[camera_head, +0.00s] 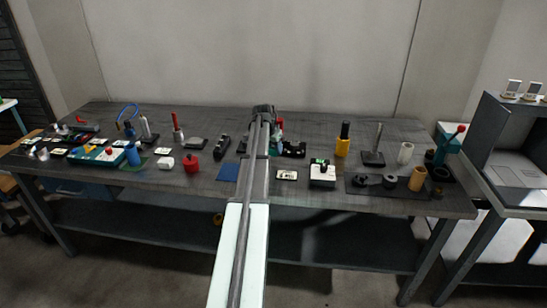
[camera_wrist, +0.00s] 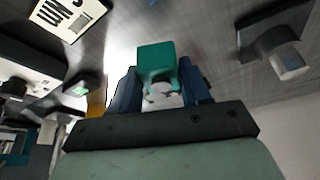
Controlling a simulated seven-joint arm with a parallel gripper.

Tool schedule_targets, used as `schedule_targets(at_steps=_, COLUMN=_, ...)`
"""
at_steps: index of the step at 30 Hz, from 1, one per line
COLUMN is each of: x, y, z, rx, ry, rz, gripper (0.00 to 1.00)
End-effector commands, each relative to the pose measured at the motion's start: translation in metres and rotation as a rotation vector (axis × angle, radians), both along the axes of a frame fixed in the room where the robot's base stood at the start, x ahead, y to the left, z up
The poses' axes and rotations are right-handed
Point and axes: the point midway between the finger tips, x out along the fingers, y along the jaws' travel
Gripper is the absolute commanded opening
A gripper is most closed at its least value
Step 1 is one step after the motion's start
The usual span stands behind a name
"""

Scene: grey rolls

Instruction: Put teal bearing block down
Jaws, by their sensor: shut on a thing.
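The teal bearing block (camera_wrist: 157,54) is between the two dark blue fingers of my gripper (camera_wrist: 160,88) in the wrist view. The gripper is shut on it, and a pale rounded part shows just below the teal face. In the head view my gripper (camera_head: 265,112) is over the back middle of the workbench (camera_head: 330,125), largely hidden behind my own arm. The block cannot be made out clearly there. Whether it touches the bench cannot be told.
A blue mat (camera_head: 229,172) lies left of my arm. A black device (camera_head: 293,149), a white device (camera_head: 322,173) and a yellow-and-black tool (camera_head: 343,140) stand to the right. A red container (camera_head: 192,162) and several small items crowd the left. Bare bench shows between them.

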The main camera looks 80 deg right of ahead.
Motion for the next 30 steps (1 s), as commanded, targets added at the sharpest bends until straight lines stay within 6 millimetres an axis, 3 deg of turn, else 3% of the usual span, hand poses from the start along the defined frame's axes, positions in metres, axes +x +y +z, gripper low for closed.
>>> schedule_targets(at_steps=13, x=0.0, y=0.0, z=-0.043, rx=0.0, ry=0.0, rz=0.001, gripper=0.04)
schedule_targets(at_steps=26, x=0.0, y=0.0, z=-0.048, rx=-0.001, ry=0.0, rz=0.001, gripper=0.04)
schedule_targets(at_steps=27, x=0.0, y=0.0, z=-0.048, rx=-0.001, ry=0.001, rz=0.001, gripper=0.51)
schedule_targets(at_steps=30, x=0.0, y=0.0, z=-0.048, rx=-0.001, ry=0.001, rz=0.001, gripper=0.6)
